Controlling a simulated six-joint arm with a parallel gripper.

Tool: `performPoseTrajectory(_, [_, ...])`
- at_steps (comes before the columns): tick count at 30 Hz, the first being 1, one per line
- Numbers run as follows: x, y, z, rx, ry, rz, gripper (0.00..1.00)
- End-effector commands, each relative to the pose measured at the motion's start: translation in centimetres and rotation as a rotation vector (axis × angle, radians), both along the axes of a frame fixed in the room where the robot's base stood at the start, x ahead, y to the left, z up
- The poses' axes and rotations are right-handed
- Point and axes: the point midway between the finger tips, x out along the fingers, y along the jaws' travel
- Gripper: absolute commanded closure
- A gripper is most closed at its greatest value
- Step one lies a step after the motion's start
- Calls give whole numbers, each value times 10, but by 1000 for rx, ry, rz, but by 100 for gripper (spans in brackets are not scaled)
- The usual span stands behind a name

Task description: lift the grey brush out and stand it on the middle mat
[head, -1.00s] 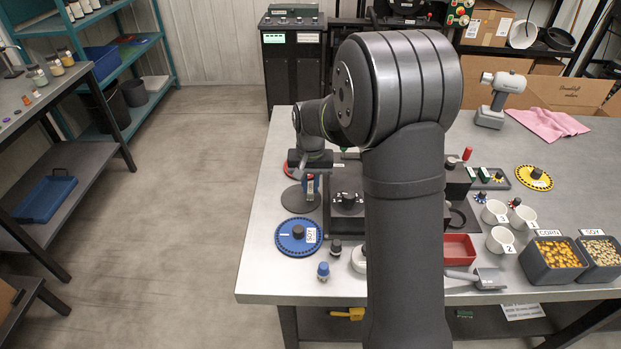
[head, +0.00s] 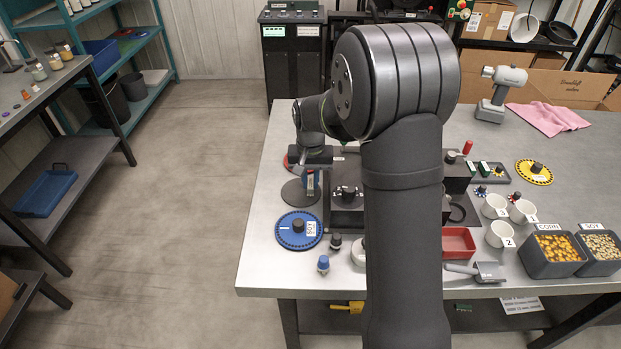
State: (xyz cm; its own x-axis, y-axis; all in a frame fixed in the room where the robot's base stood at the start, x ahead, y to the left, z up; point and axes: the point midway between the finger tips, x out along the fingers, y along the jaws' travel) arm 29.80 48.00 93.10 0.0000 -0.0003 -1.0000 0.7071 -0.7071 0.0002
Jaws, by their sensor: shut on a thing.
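My gripper (head: 310,181) points down over the left part of the table, left of the dark machine. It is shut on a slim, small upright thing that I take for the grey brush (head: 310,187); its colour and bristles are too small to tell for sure. A grey round mat (head: 292,193) lies under and beside it, and a red round mat (head: 292,155) shows partly behind my gripper. I cannot tell whether the held thing touches the grey mat. My arm hides much of the table's middle.
The dark machine (head: 346,215) stands close on the right. A blue-topped knob (head: 323,264) stands near the front edge. White cups (head: 500,235) and a red tray (head: 459,243) are right of my arm.

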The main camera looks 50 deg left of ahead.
Motion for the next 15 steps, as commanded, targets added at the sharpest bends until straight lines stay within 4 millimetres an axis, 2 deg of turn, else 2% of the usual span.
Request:
performPoseTrajectory(9, [0, 0, -5, 0, 0, 0, 100])
performPoseTrajectory(10, [0, 0, -5, 1, -1, 0, 81])
performPoseTrajectory(12, [0, 0, -5, 1, -1, 0, 67])
performPoseTrajectory(13, [0, 0, -5, 1, -1, 0, 61])
performPoseTrajectory(15, [0, 0, -5, 1, -1, 0, 59])
